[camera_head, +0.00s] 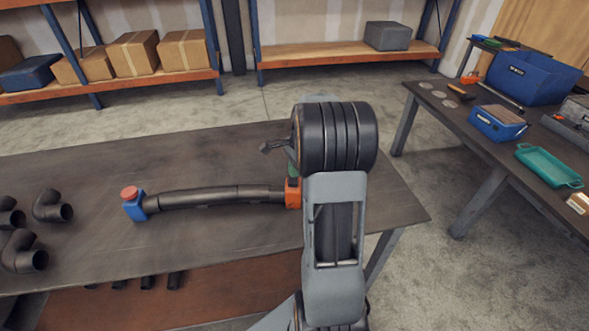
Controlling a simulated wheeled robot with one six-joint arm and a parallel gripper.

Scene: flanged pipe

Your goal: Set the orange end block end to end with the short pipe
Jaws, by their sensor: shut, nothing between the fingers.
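The orange end block (293,193) sits on the dark table at the right end of a line of black pipe. The right-hand pipe piece (262,194) appears to meet its left face; my arm covers the block's right side. I cannot tell which piece is the short pipe. A longer pipe (195,198) runs left to a blue end block (133,206) with a red top. My gripper (268,148) shows only in part, left of my wrist, above and behind the orange block. It is shut and empty, apart from the block.
Several black elbow pipes (50,206) lie at the table's left. The table (220,245) is clear in front of the pipe line. A second table at right holds a blue bin (530,80), a blue box (497,123) and a teal tray (549,166). Shelves stand behind.

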